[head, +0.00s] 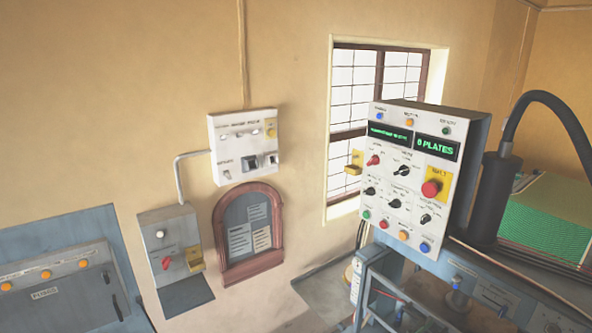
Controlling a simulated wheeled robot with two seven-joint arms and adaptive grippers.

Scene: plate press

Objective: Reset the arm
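Neither of my grippers shows in the head view. A white control panel (397,210) stands right of the window, with several knobs, coloured buttons and a red mushroom button (431,188) on a yellow plate. Its green display (436,147) reads "0 PLATES"; the text on the display beside it is too small to read surely. I cannot tell which thing, if any, is the arm that the task names.
A black cylinder (491,200) with a thick curved hose (550,98) stands right of the panel, by a green ribbed stack (550,217). A white wall box (243,146), a grey switch box (170,243) with a red handle, and a notice board (248,233) hang on the wall.

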